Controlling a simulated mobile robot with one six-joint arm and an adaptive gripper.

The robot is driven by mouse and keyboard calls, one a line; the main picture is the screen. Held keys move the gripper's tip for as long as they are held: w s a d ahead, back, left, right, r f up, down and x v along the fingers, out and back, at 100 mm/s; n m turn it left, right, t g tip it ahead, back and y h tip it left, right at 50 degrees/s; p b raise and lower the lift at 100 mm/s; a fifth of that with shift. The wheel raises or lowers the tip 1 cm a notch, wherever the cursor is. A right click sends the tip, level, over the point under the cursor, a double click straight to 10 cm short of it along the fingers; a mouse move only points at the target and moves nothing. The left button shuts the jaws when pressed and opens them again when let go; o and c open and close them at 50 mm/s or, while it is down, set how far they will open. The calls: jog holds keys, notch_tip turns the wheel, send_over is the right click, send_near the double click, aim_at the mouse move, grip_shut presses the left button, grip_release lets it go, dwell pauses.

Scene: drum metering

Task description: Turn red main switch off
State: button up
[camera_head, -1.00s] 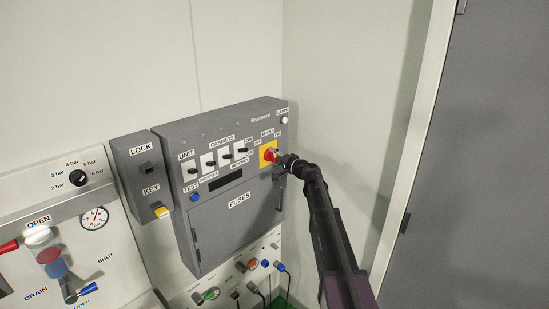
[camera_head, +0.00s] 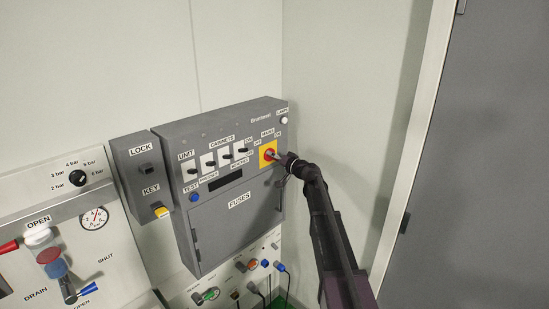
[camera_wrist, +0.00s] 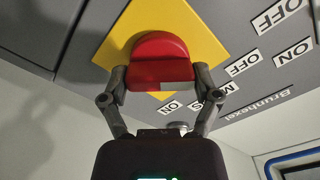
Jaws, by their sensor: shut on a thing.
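The red main switch (camera_head: 268,155) is a round red knob on a yellow square plate (camera_head: 263,163), at the upper right of the grey control box. In the wrist view the red knob (camera_wrist: 158,47) fills the space between my fingers, with the yellow plate (camera_wrist: 190,22) behind it looking turned like a diamond. My gripper (camera_wrist: 161,78) is shut on the knob's grip bar, one finger on each side. In the head view my gripper (camera_head: 277,156) reaches the switch from the right and hides part of it. OFF and ON labels sit near the switch.
The grey box (camera_head: 240,222) carries several small black switches, a blue test button (camera_head: 194,197) and a white lamp (camera_head: 284,121) close to my gripper. A lock box (camera_head: 145,175) is to its left. Bare wall lies to the right.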

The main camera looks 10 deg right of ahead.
jog(key=shift+w, duration=0.1)
jog(key=o, duration=1)
jog(key=shift+c, duration=0.2)
jog(key=v, duration=1.2)
jog(key=shift+a, duration=0.1)
